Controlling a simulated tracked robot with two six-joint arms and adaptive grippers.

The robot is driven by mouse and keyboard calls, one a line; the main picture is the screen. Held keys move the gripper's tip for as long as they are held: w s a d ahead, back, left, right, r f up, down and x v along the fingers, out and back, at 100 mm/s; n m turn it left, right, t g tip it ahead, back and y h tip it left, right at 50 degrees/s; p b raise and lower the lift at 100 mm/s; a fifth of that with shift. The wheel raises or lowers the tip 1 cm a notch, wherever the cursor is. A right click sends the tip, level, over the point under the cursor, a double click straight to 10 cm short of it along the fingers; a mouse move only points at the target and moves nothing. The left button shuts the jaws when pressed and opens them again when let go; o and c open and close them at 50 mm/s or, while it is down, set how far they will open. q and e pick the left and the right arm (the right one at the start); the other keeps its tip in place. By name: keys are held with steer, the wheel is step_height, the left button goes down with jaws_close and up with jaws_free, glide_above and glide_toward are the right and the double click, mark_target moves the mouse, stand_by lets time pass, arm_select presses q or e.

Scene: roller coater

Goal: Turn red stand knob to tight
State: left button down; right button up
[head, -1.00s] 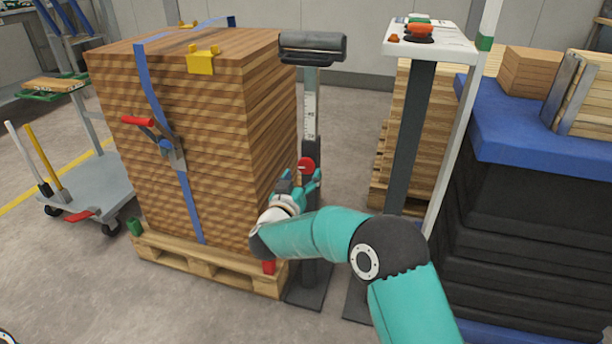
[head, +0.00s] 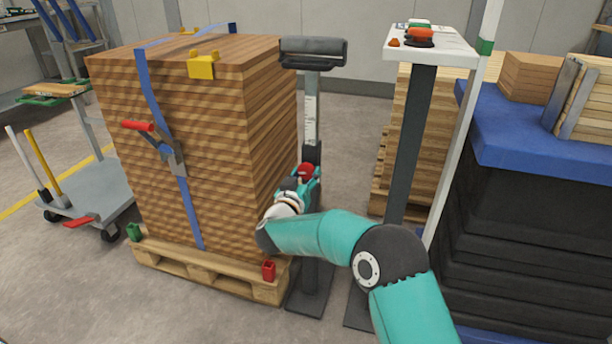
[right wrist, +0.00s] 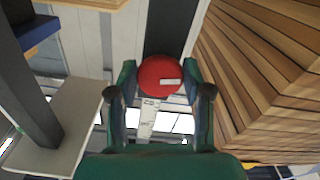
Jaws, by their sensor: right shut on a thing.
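The red knob (head: 306,171) sits on the dark post of the roller stand (head: 311,120), below its white scale strip. In the right wrist view the red knob (right wrist: 160,75) is round, with a small white label right of its middle. My right gripper (head: 304,178) is at the knob, with one finger on each side of it. It also shows in the right wrist view (right wrist: 160,82), shut on the knob. The knob's turn position cannot be read. My left gripper is not in view.
A strapped stack of boards (head: 215,130) on a pallet (head: 205,268) stands close left of the stand. A control post with a white panel (head: 432,45) stands to the right. A blue-topped black stack (head: 530,130) is at the far right.

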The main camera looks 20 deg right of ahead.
steer(key=shift+m, duration=0.3)
steer(key=m+b, duration=0.1)
steer(key=m, duration=0.3)
steer(key=m+b, duration=0.2)
steer(key=m, duration=0.4)
steer(key=shift+f+m, duration=0.1)
steer(key=shift+m, duration=0.2)
steer(key=m, duration=0.4)
steer(key=shift+m, duration=0.3)
steer(key=m, duration=0.4)
steer(key=shift+m, duration=0.4)
steer(key=o, duration=1.1)
steer(key=shift+o, duration=0.2)
